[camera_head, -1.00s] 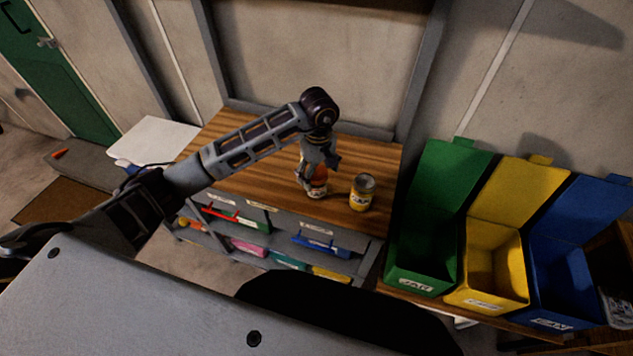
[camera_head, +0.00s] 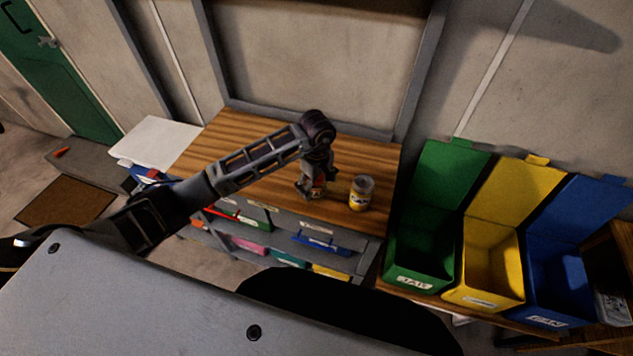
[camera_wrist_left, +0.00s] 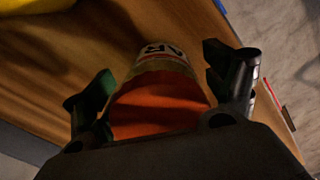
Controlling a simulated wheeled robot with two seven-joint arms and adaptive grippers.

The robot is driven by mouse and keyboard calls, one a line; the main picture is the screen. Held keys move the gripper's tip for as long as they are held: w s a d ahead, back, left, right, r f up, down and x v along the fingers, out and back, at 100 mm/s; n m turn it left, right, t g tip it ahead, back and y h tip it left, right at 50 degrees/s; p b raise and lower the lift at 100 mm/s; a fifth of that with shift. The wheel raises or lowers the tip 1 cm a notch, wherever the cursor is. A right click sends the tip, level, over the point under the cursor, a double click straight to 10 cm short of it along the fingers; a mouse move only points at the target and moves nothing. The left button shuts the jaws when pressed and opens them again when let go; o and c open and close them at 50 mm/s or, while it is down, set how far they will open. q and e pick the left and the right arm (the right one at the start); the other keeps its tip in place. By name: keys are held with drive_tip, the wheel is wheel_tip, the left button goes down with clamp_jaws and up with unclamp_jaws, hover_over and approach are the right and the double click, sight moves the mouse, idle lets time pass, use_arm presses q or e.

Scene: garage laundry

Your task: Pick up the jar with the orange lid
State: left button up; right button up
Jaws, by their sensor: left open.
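The jar with the orange lid (camera_wrist_left: 155,107) is in the left wrist view, its lid toward the camera and a pale label with dark letters beyond it. My left gripper (camera_wrist_left: 165,95) is open, with one finger on each side of the jar. I cannot tell whether either finger touches it. In the head view my left gripper (camera_head: 310,190) is over the workbench near its front edge and hides most of the jar (camera_head: 319,184). My right gripper is not in view.
A yellow-labelled jar (camera_head: 360,194) stands just right on the wooden workbench (camera_head: 250,150). Green (camera_head: 420,265), yellow (camera_head: 487,270) and blue (camera_head: 556,290) open bins stand further right. Shelves with coloured items lie below the bench. The bench's back left is clear.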

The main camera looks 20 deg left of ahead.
use_arm(q)
drive_tip(key=c, duration=1.2)
drive_tip(key=shift+r, duration=0.1)
wheel_tip(320, 180, up, 8)
drive_tip(key=shift+f+b, duration=0.1)
drive_tip(key=shift+b, duration=0.8)
drive_tip(key=shift+r, duration=1.05)
